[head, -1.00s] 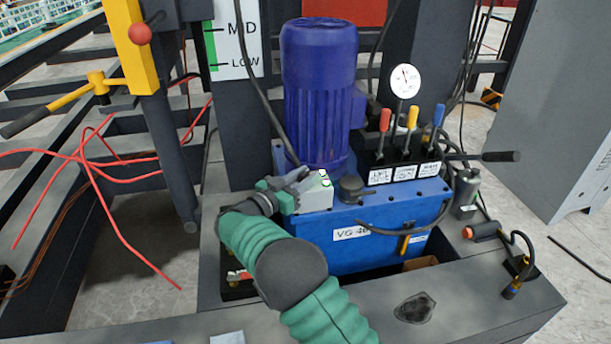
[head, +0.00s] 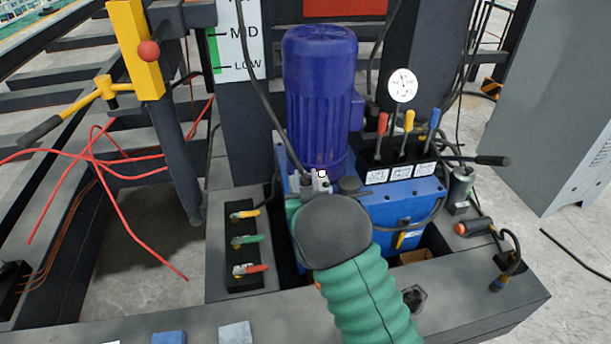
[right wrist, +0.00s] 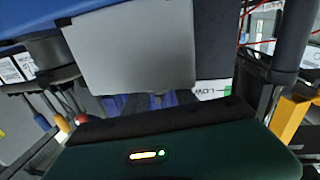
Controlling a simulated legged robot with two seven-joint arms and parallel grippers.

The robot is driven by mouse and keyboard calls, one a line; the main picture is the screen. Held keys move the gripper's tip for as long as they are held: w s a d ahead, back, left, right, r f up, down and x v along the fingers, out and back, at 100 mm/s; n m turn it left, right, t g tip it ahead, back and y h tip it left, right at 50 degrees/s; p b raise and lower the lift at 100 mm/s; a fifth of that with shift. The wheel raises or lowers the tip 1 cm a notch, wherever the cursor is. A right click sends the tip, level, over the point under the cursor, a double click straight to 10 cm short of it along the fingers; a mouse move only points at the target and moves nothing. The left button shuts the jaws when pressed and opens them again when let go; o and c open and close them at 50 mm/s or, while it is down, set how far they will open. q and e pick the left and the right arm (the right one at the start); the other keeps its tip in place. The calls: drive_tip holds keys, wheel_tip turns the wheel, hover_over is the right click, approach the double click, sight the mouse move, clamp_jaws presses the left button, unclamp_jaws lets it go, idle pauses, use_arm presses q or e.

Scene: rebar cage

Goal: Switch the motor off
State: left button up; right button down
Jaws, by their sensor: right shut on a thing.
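The blue motor (head: 318,95) stands upright on the blue power-unit tank (head: 392,215). A small light-grey switch box (head: 322,184) with a pale lit spot sits at the motor's foot, mostly hidden by my right wrist. My right gripper (head: 312,186) is at this box, shut on it or a part of it; the fingertips are too small and covered to tell which. In the right wrist view a grey box face (right wrist: 135,50), seemingly the switch box, is very close, with the motor (right wrist: 140,103) behind. My left gripper is not in view.
Red, yellow and blue levers (head: 408,122) and a pressure gauge (head: 402,85) stand right of the motor. Yellow, green and red valve handles (head: 246,240) lie left of my wrist. A black cable (head: 262,100) hangs left of the motor.

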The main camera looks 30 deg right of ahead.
drive_tip(key=n+y, duration=0.2)
drive_tip(key=n+t+y, duration=0.1)
drive_tip(key=y, duration=0.2)
drive_tip(key=shift+s+d+f+n+p, duration=0.1)
drive_tip(key=shift+n+p, duration=0.2)
drive_tip(key=shift+n, duration=0.1)
drive_tip(key=n+y+p, duration=0.1)
drive_tip(key=n+y, duration=0.1)
drive_tip(key=y, duration=0.2)
drive_tip(key=n+y+p, duration=0.1)
drive_tip(key=n+y, duration=0.1)
drive_tip(key=y, duration=0.1)
drive_tip(key=shift+n+g+y, duration=0.3)
drive_tip(key=shift+y, duration=0.1)
drive_tip(key=c, duration=1)
unclamp_jaws()
drive_tip(key=shift+c, duration=0.2)
